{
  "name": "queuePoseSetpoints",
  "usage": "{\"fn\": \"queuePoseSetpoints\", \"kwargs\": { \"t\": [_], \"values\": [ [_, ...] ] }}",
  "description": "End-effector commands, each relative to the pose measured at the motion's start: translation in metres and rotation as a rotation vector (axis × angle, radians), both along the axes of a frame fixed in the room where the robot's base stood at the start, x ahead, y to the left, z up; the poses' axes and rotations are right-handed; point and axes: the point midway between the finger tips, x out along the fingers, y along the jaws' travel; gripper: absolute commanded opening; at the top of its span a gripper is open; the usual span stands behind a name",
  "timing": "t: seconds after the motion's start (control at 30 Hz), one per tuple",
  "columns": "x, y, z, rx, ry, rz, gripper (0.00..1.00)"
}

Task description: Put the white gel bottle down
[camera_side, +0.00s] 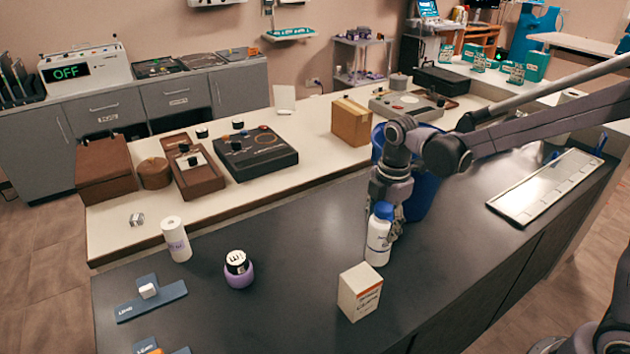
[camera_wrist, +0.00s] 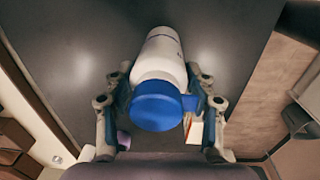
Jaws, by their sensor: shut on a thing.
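The white gel bottle (camera_side: 378,243) has a blue cap and is upright in the side view, at the right part of the dark counter. My gripper (camera_side: 386,212) is around its upper part from above. In the wrist view the bottle (camera_wrist: 162,58) lies between the two fingers of my gripper (camera_wrist: 160,105), with its blue cap toward the camera. The fingers are shut on it. In the side view the bottle's base is at or just above the counter; I cannot tell whether it touches.
A white box (camera_side: 360,291) stands just in front of the bottle. A blue bin (camera_side: 423,195) is close behind my gripper. A purple-based jar (camera_side: 239,270) and a white roll (camera_side: 176,240) stand to the left. The dark counter (camera_side: 300,262) is clear between jar and box.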

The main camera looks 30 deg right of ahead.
Motion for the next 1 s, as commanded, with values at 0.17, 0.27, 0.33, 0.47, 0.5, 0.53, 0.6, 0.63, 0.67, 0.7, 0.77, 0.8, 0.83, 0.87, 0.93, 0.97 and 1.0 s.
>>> {"fn": "queuePoseSetpoints", "kwargs": {
  "t": [0.17,0.27,0.33,0.47,0.5,0.53,0.6,0.63,0.67,0.7,0.77,0.8,0.83,0.87,0.93,0.97,1.0],
  "values": [
    [0.0,0.0,-0.003,0.0,0.0,0.0,0.61],
    [0.0,0.0,-0.002,0.0,0.0,0.0,0.78],
    [0.0,0.0,-0.002,0.0,0.0,0.0,0.78],
    [0.0,0.0,-0.002,0.0,0.0,0.0,0.78],
    [0.0,0.0,-0.002,0.0,0.0,0.0,0.78],
    [0.0,0.0,-0.002,0.0,0.0,0.0,0.78],
    [0.0,0.0,-0.001,0.0,0.0,0.0,0.78],
    [0.0,0.0,0.001,0.0,0.0,0.0,0.78],
    [0.0,0.0,0.002,0.0,0.0,0.0,0.78],
    [0.0,0.0,0.005,0.0,0.0,0.0,0.78],
    [-0.001,0.0,0.012,0.0,0.0,0.0,0.78],
    [-0.001,0.0,0.017,0.0,0.0,0.0,0.78],
    [-0.001,0.0,0.022,0.0,0.0,0.0,0.78],
    [-0.002,0.0,0.027,0.0,0.0,0.0,0.78],
    [-0.002,0.0,0.038,0.0,0.0,0.0,0.78],
    [-0.002,0.0,0.044,0.0,0.0,0.0,0.78],
    [-0.003,0.0,0.051,0.0,0.0,0.0,0.78]
  ]
}}
